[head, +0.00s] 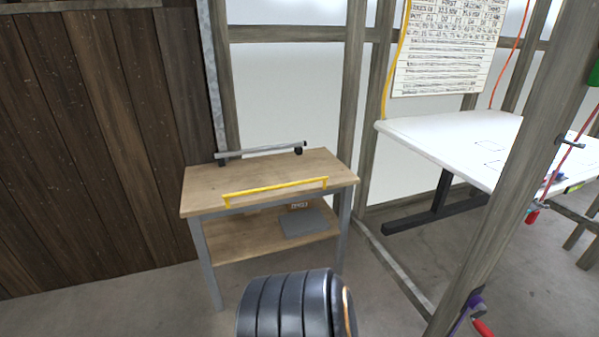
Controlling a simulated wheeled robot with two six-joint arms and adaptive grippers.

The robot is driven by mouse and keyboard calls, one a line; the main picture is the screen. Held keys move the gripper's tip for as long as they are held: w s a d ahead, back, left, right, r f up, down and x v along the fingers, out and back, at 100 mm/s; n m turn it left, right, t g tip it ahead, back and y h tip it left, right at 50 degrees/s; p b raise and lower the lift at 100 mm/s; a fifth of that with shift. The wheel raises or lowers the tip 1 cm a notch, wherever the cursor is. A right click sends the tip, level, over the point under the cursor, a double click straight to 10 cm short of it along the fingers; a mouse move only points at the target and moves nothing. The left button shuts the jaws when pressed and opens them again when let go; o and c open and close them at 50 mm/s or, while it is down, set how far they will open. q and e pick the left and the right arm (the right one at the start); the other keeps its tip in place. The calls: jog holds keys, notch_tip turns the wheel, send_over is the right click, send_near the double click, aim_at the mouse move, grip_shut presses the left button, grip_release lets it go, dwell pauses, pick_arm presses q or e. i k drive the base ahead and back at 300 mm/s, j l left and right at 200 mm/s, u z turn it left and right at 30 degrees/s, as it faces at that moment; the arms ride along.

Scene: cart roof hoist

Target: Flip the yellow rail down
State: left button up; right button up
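The yellow rail (275,190) runs along the near edge of a small wooden-topped cart (262,175) in the middle of the head view. It appears as a thin bar with a short bent piece at each end, near the level of the cart top. I cannot tell exactly how far it is tilted. A grey rail (262,149) with dark end mounts stands along the cart's far edge. Neither of my grippers shows in the head view.
The cart's lower shelf holds a flat grey object (303,222). A dark plank wall (95,150) stands left, and timber posts (352,90) stand behind. A white table (460,145) is at the right, beyond a slanting post (515,180). Floor shows before the cart.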

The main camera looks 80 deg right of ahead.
aim_at(226, 197)
jog(key=l+z, duration=0.2)
jog(key=z, duration=2)
